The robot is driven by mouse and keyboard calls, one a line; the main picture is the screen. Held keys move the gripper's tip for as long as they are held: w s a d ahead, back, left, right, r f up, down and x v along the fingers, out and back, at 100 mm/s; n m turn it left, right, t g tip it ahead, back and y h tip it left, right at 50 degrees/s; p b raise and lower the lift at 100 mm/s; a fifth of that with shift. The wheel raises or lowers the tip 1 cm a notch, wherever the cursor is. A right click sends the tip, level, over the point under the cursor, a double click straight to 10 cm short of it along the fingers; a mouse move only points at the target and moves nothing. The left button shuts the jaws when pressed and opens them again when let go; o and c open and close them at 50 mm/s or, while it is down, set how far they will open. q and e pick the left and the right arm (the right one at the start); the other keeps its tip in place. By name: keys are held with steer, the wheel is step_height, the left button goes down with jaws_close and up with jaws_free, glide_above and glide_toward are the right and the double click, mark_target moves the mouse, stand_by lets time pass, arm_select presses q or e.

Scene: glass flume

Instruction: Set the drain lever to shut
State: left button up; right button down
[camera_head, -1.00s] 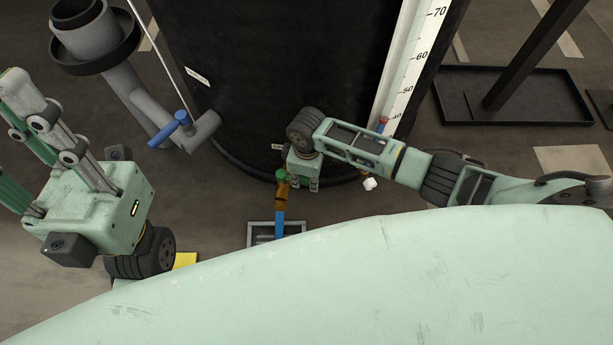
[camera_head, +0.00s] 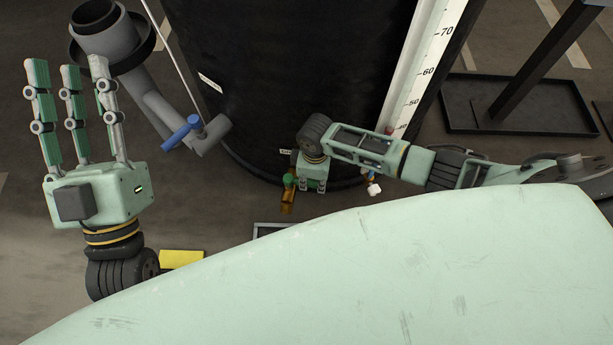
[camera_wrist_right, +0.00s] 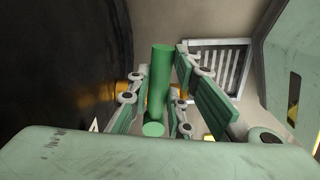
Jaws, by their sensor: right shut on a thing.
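The drain lever is a green cylindrical handle (camera_wrist_right: 160,80) on a brass valve (camera_head: 287,207) low at the front of the black tank. A little of its green also shows in the head view (camera_head: 288,180). My right gripper (camera_wrist_right: 165,95) is shut on the lever, its green-padded fingers on both sides of it. In the head view my right gripper (camera_head: 310,184) is beside the valve, its fingers mostly hidden. My left gripper (camera_head: 78,110) is open and empty at the left, fingers pointing up.
The black tank (camera_head: 290,70) fills the middle. A grey pipe with a blue handle (camera_head: 180,133) stands left of it. A floor grate (camera_wrist_right: 215,62) lies near the valve. A small white-tipped tap (camera_head: 374,188) is right of my gripper. A black tray (camera_head: 520,110) lies at right.

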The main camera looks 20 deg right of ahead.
mark_target(313, 181)
stand_by(0.3)
steer(key=c, duration=1.6)
jaws_free()
step_height(313, 181, up, 12)
steer(key=shift+w, duration=0.15)
